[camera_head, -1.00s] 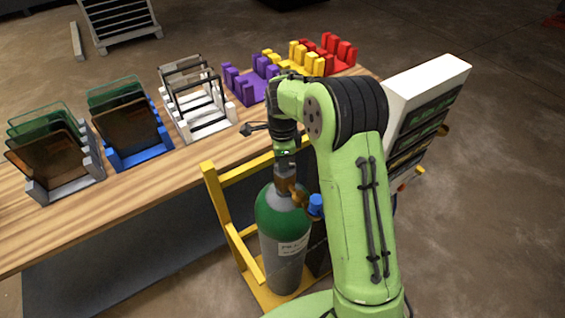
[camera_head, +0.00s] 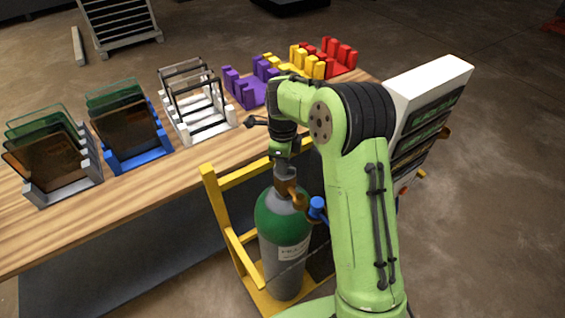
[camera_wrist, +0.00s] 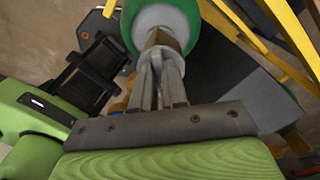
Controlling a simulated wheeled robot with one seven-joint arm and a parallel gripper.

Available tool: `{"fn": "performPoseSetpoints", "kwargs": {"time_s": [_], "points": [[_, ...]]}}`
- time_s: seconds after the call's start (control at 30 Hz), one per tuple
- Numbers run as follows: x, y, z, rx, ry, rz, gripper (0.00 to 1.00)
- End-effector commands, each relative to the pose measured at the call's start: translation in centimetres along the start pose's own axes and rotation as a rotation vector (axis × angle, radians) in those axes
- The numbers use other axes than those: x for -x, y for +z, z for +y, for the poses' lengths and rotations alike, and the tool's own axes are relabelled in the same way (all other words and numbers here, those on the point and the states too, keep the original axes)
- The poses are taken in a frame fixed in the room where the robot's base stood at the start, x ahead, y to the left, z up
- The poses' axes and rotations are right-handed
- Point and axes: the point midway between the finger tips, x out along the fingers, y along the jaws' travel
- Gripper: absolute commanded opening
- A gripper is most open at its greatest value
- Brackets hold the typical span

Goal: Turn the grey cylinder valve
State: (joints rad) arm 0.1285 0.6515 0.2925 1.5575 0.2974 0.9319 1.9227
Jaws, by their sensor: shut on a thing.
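The gas cylinder (camera_head: 283,225), green on top and grey below, stands upright in a yellow frame (camera_head: 225,222). Its brass valve neck (camera_head: 287,186) rises from the top, with a blue fitting (camera_head: 317,207) on its right side. My gripper (camera_head: 285,166) points down from above at the valve's top. In the wrist view the fingers of my gripper (camera_wrist: 161,72) are shut on the grey valve, at the end of the brass stem (camera_wrist: 160,38), with the green cylinder shoulder (camera_wrist: 203,22) beyond. The fingers largely hide the valve knob.
A wooden table (camera_head: 130,204) behind the cylinder carries a grey rack (camera_head: 62,188), a blue rack (camera_head: 140,158), a white rack (camera_head: 205,128), and purple (camera_head: 245,88), yellow (camera_head: 303,64) and red (camera_head: 338,56) holders. A white panel box (camera_head: 432,88) stands right of my arm.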

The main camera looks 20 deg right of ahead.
Motion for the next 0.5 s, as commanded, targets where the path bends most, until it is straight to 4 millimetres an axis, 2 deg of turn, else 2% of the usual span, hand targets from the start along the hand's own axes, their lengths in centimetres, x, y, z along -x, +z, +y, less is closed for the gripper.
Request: {"fn": "performPoseSetpoints", "kwargs": {"time_s": [0.17,0.2,0.33,0.5], "points": [[0.04,-0.03,-0.06,-0.004,-0.002,0.0,0.0],[0.04,-0.03,-0.06,-0.004,-0.002,0.0,0.17],[0.04,-0.03,-0.05,-0.002,-0.001,0.0,0.37],[0.02,-0.01,-0.02,-0.001,-0.001,0.0,0.38]]}}
